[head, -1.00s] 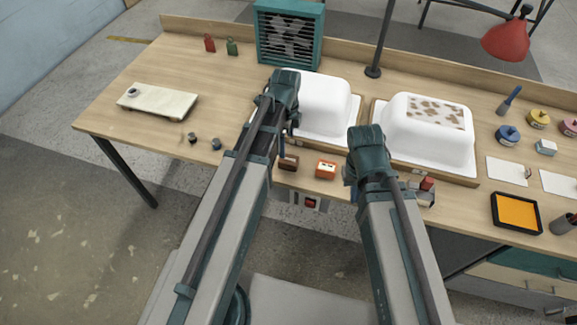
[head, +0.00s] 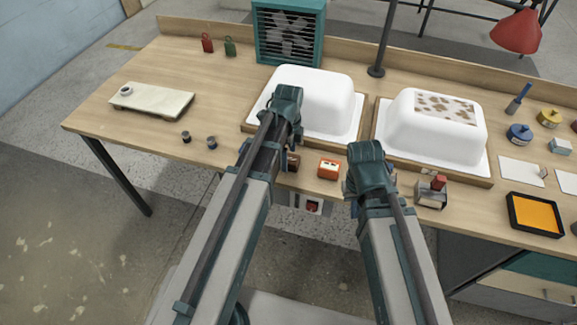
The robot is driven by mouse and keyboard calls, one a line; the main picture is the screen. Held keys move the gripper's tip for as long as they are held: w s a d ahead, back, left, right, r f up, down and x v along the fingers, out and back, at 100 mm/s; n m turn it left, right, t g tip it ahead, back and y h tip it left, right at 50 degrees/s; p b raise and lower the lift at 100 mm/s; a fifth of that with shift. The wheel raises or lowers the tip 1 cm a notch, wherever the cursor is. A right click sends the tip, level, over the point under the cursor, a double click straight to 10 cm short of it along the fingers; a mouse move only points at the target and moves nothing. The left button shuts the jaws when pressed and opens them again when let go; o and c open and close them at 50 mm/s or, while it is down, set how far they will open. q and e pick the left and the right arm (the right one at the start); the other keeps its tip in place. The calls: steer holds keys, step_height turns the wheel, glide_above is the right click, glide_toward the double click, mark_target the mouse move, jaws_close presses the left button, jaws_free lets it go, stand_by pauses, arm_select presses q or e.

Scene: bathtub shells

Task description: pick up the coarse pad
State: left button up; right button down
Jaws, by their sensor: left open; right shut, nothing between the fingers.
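Small pads lie along the table's front edge, and I cannot tell for sure which is the coarse pad. A dark brown block (head: 293,164) lies partly hidden by my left arm, and an orange block (head: 328,169) with a pale marked face lies to its right. My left gripper (head: 270,145) is open above the front edge, close to the brown block; its fingers are mostly hidden by its own arm. My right gripper (head: 368,185) is shut and empty, between the orange block and a grey box with a red top (head: 431,191).
Two white upturned tub shells stand on wooden-edged bases, the left one (head: 315,95) plain, the right one (head: 430,135) with a brown-spotted patch (head: 446,107). A teal fan (head: 288,32), a lamp post (head: 383,40) and an orange tray (head: 536,213) stand around.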

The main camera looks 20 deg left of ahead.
arm_select(q)
step_height(320, 180, down, 2)
steer(key=shift+f+b, duration=0.1)
steer(key=shift+b, duration=0.4)
steer(key=shift+r, duration=0.2)
steer(key=c, duration=1.5)
